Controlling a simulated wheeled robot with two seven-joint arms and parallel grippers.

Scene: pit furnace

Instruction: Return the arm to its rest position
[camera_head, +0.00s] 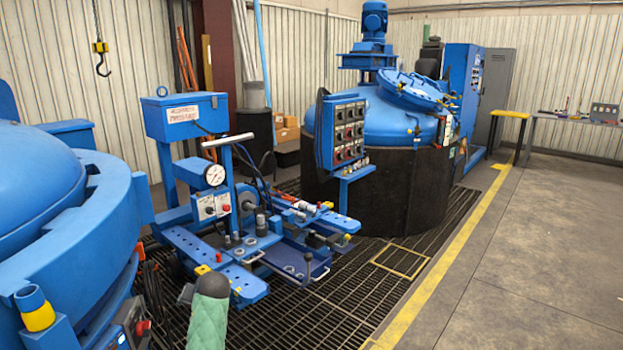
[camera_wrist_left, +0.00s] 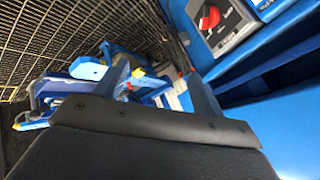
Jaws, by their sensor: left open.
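My left gripper (camera_wrist_left: 160,82) shows in the left wrist view. Its two fingers stand apart above the dark gripper body, with nothing between them. Blue equipment shows beyond the fingers, and a blue panel with a red knob (camera_wrist_left: 209,18) is to the right of them. In the head view, a green-sleeved part with a dark rounded end rises from the bottom edge, seemingly part of my arm. No gripper fingers are visible there, and my right gripper is in neither view.
A blue furnace (camera_head: 40,190) fills the left side. A blue machine cart (camera_head: 230,225) with a gauge stands ahead on the dark grating (camera_head: 330,305). A control panel (camera_head: 341,132) stands before the lidded blue vessel (camera_head: 385,115). Concrete floor (camera_head: 540,235) at right is clear.

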